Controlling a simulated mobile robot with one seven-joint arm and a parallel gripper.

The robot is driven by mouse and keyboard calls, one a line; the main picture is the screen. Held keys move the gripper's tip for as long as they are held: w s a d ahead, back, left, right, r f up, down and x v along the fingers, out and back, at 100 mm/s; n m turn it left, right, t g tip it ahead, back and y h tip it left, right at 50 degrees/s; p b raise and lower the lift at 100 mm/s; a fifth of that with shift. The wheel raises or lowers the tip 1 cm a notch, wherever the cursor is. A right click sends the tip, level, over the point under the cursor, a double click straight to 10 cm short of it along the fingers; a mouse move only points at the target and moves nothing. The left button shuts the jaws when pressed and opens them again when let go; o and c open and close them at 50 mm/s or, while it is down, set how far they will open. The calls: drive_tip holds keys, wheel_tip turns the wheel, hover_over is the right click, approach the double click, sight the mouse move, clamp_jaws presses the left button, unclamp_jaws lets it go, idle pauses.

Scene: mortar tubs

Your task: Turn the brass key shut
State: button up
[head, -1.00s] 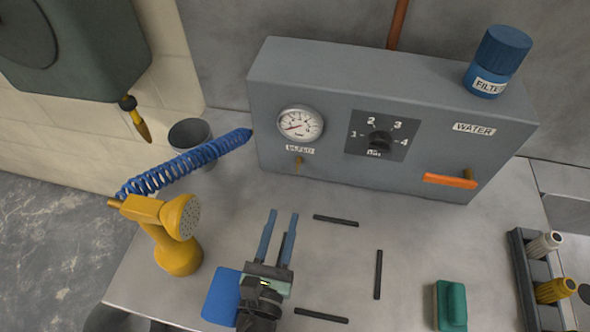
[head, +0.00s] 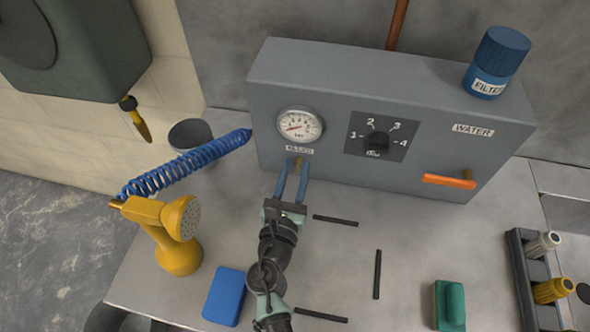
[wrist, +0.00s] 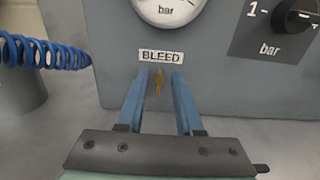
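The brass key (wrist: 158,84) sits on the front of the grey box, just under the BLEED label (wrist: 161,57). In the wrist view it looks upright, between the two blue fingers. In the head view the key (head: 298,162) shows at the fingertips, partly hidden. My gripper (head: 292,172) reaches toward the box face with its fingers apart, one on each side of the key; the gripper also shows in the wrist view (wrist: 160,88). A gap is visible on both sides of the key, so the fingers do not appear to touch it.
The pressure gauge (head: 299,126) is above the key, and the black dial (head: 377,140) is to its right. An orange lever (head: 449,181) is farther right. A blue coiled hose (head: 185,163) and yellow sprayer (head: 177,235) stand left. A blue block (head: 224,296) lies on the bench.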

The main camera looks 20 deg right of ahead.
clamp_jaws()
idle(1.3)
